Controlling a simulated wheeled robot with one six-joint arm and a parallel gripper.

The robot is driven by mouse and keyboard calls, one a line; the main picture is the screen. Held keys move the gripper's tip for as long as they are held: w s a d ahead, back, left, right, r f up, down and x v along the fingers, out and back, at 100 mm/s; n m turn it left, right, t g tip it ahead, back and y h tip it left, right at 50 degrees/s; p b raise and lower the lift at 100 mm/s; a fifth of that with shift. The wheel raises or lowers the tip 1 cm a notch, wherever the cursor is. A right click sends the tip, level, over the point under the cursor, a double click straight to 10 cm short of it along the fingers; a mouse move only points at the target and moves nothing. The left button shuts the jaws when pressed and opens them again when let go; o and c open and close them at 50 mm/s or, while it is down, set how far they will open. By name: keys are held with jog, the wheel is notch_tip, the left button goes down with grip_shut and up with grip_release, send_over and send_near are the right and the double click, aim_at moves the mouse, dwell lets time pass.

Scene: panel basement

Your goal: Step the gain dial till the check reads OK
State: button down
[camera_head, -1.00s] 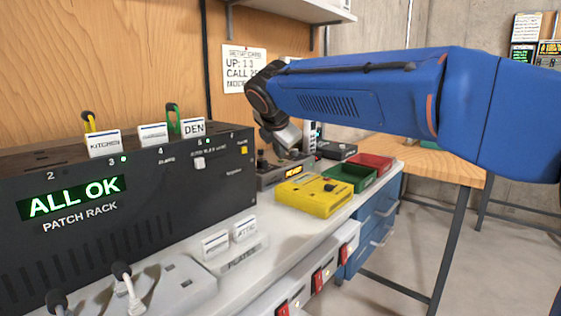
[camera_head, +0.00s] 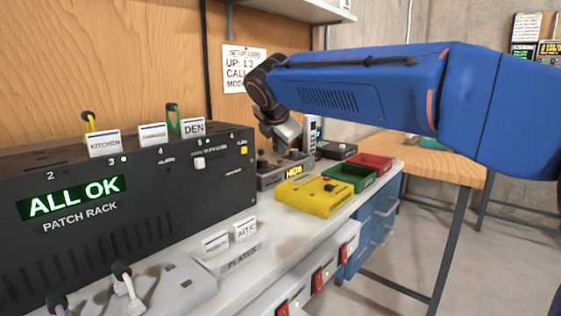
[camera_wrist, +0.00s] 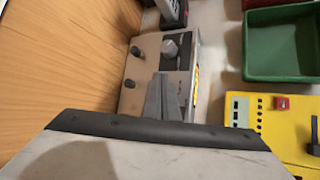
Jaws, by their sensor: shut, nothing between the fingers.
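A grey box (camera_head: 268,181) with dark knobs and a small amber display (camera_head: 294,171) stands on the bench. The display seems to read HIGH, in small letters. I cannot read a gain label. My gripper (camera_wrist: 163,98) is shut and empty, its fingers over the near part of the box top, apart from the larger dial. In the head view my gripper (camera_head: 283,138) is just above the box, its fingertips hard to make out.
The black patch rack (camera_head: 130,190) at left reads ALL OK. A yellow box (camera_head: 315,197), green bin (camera_head: 351,178) and red bin (camera_head: 372,163) stand right of the grey box. A setup card (camera_head: 244,68) hangs behind, partly hidden by my arm.

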aim_at(280, 163)
jog(key=shift+r, duration=0.15)
notch_tip(280, 163, up, 5)
jog(key=shift+f, duration=0.15)
dwell(0.6)
dwell(0.5)
